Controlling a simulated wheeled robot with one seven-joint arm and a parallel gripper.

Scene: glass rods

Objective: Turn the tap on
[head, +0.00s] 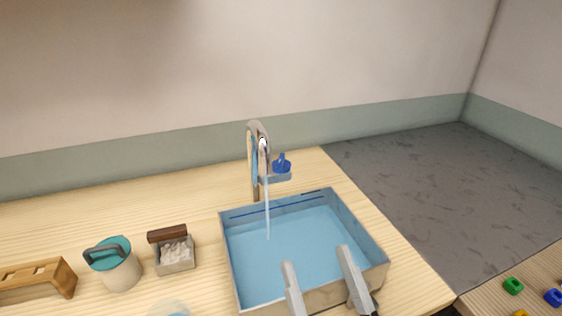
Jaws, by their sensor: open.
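The tap (254,160) stands upright at the back edge of the basin, with a curved grey top. A thin pale stream (267,210) runs down from it into the light blue inside of the basin (376,270). A small blue piece (282,166) sits on a pale ledge just right of the tap; I cannot tell if it is the tap's handle. My gripper (318,262) is open and empty, its two grey fingers over the front part of the basin, in front of the tap and apart from it.
Left of the basin are a small box of white pieces (176,254), a teal-lidded pot (117,268) and a wooden rack (38,279). A clear round thing (170,308) shows at the bottom edge. Small coloured pieces lie on another surface at right.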

